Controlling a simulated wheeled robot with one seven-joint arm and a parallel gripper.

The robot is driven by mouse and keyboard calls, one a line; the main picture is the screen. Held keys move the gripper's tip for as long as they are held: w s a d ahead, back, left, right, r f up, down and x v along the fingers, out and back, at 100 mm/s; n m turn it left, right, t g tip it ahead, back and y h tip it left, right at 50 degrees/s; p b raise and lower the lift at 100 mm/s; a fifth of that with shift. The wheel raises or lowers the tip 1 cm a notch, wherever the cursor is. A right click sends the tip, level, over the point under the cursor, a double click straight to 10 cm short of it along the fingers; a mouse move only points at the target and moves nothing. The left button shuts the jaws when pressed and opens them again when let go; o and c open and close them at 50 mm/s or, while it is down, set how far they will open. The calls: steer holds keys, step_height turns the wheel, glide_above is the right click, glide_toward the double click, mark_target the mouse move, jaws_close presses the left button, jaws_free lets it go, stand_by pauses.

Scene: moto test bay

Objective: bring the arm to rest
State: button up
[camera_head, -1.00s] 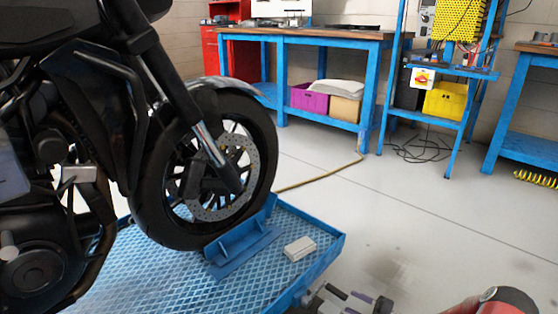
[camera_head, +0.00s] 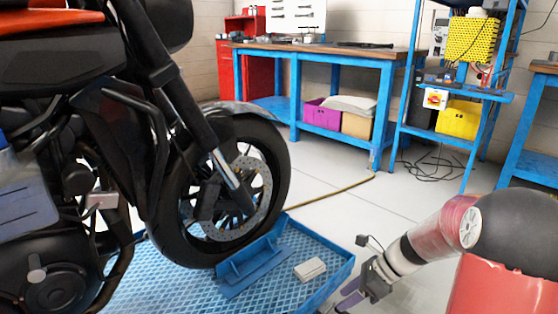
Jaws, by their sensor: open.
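My arm (camera_head: 465,250) comes in from the lower right, red with a dark joint. Its gripper (camera_head: 350,297) is at the bottom, just right of the blue lift platform's corner. The gripper is seen from behind and its fingertips are partly cut off by the frame's lower edge. I see nothing held in it.
A motorcycle (camera_head: 120,130) stands on the blue lift platform (camera_head: 335,265), its front wheel by a blue chock (camera_head: 250,265). A small white box (camera_head: 310,269) lies on the platform. A workbench (camera_head: 320,50) and a shelf rack (camera_head: 455,95) stand behind.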

steer(key=s+a+r+n+t+h+p, duration=0.1)
steer(key=s+r+n+t+h+p, duration=0.4)
steer(key=s+r+n, duration=1.4)
steer(key=shift+a+r+n+h, duration=0.2)
steer(key=shift+r+n+h, duration=0.85)
steer(key=shift+n+h, duration=0.7)
steer(key=shift+n+y, duration=0.25)
steer(key=shift+c, duration=0.7)
steer(key=shift+a, duration=0.1)
